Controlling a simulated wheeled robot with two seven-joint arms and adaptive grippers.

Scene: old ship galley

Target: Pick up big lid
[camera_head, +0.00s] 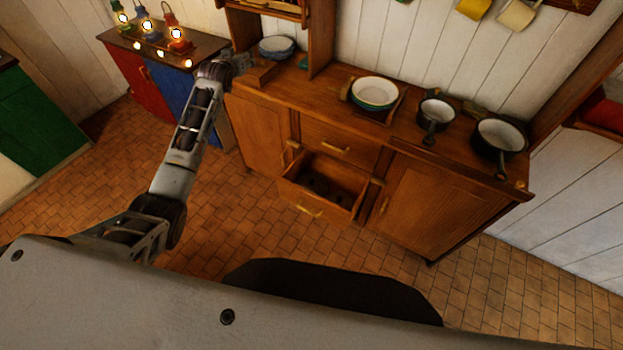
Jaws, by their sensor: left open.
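No lid is clearly recognisable. The open lower drawer (312,208) of the wooden cabinet holds dark round shapes (318,185), too dim to tell whether one is the big lid. My left gripper (246,62) is small in view, at the far left end of the counter, close to the stacked bowls (277,48). It is open, and I see nothing held in it. It is well above and to the left of the drawer. My right gripper is out of view.
The counter (300,92) carries stacked plates (375,92), a small pan (436,113) and a larger pan (501,136). Lit lanterns (176,36) stand on a red and blue cabinet (183,92) at left. The tiled floor (240,225) before the drawer is clear.

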